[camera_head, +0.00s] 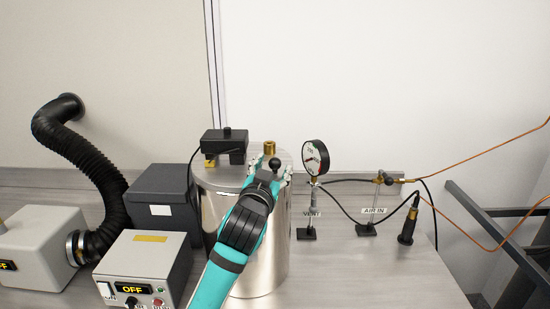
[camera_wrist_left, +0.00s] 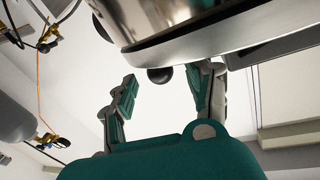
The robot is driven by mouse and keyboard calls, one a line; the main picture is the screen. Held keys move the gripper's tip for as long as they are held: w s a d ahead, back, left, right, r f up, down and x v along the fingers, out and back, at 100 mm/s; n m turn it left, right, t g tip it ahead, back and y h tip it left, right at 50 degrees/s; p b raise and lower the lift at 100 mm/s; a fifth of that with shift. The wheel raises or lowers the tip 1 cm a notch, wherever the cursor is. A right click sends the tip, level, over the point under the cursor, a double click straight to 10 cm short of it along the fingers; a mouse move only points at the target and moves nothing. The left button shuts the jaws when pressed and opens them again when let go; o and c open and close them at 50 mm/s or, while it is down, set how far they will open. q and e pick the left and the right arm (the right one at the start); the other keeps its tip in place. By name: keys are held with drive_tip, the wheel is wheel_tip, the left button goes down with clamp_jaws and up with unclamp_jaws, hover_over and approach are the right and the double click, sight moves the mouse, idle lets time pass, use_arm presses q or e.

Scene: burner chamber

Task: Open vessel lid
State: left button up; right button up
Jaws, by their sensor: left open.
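The vessel (camera_head: 260,275) is a shiny metal cylinder standing upright on the bench. Its lid (camera_head: 224,175) lies on top, partly hidden by my left gripper. A black ball knob (camera_head: 274,162) shows at the lid's front right. My left gripper (camera_head: 269,172) is at the lid's front edge, fingers open to either side of the knob. In the left wrist view, the knob (camera_wrist_left: 159,74) appears between the open fingers (camera_wrist_left: 162,84), with a gap to each; contact is not visible. The metal vessel (camera_wrist_left: 165,18) fills the top of that view. My right gripper is not in view.
A black box (camera_head: 224,141) and a brass fitting (camera_head: 269,148) sit on the lid. A gauge (camera_head: 315,157), air-in valve (camera_head: 385,178) and cables stand right. A control box (camera_head: 145,265), dark box (camera_head: 160,197) and black hose (camera_head: 85,150) crowd the left.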

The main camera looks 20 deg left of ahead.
sight(272, 168)
use_arm(q)
drive_tip(key=shift+w+a+p, duration=0.15)
drive_tip(key=shift+w+p, duration=0.15)
drive_tip(key=shift+w, duration=1.2)
drive_tip(key=shift+c, duration=0.3)
clamp_jaws()
drive_tip(key=shift+a+f, duration=0.15)
drive_tip(key=shift+f, duration=0.05)
